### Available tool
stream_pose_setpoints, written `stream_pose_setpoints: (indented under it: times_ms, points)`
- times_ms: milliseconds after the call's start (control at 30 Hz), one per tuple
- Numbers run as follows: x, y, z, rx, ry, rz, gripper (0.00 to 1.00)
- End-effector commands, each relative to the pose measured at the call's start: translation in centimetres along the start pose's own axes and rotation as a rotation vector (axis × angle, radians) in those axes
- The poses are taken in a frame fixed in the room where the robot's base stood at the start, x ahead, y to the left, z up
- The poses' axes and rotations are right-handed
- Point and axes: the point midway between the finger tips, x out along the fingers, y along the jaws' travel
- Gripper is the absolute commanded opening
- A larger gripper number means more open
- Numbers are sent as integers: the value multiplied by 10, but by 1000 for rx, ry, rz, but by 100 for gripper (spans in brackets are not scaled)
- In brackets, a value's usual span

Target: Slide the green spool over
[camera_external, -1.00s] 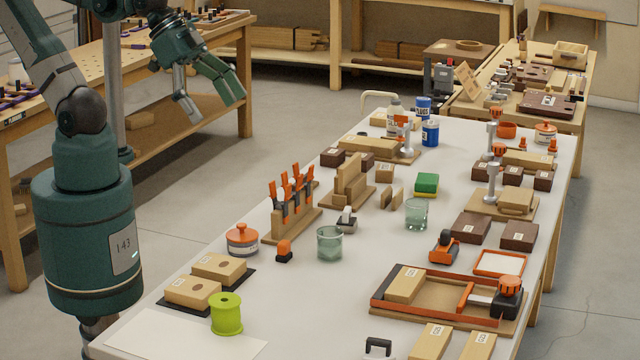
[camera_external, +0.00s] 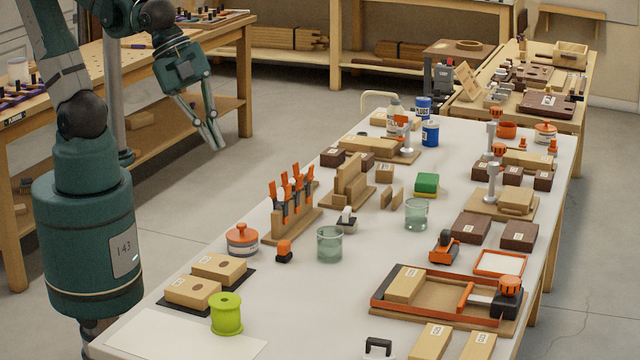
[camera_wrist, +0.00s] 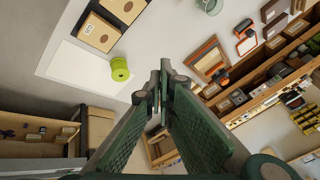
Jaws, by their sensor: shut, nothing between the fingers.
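The bright green spool (camera_external: 226,314) stands upright on the white bench top (camera_external: 330,300), near its front left end, at the edge of a pale flat sheet (camera_external: 180,336). In the wrist view the spool (camera_wrist: 120,69) lies left of and above my fingertips. My gripper (camera_external: 219,147) is in the air beyond the bench's left edge, well apart from the spool, with its fingers pointing down. The fingers are shut and hold nothing; they also show closed together in the wrist view (camera_wrist: 160,85).
Two wooden blocks with holes (camera_external: 205,278) lie just behind the spool. An orange-lidded jar (camera_external: 242,239) and glass beakers (camera_external: 330,244) stand farther back. A framed wooden jig (camera_external: 448,298) is at the right. The bench between spool and jig is mostly clear.

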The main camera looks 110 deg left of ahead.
Motion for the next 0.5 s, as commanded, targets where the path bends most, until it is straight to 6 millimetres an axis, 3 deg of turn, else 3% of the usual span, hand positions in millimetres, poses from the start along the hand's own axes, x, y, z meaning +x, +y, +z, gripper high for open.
stream_pose_setpoints:
  times_ms: [500]
  points:
    - [65,66,-39,908,-25,121,0]
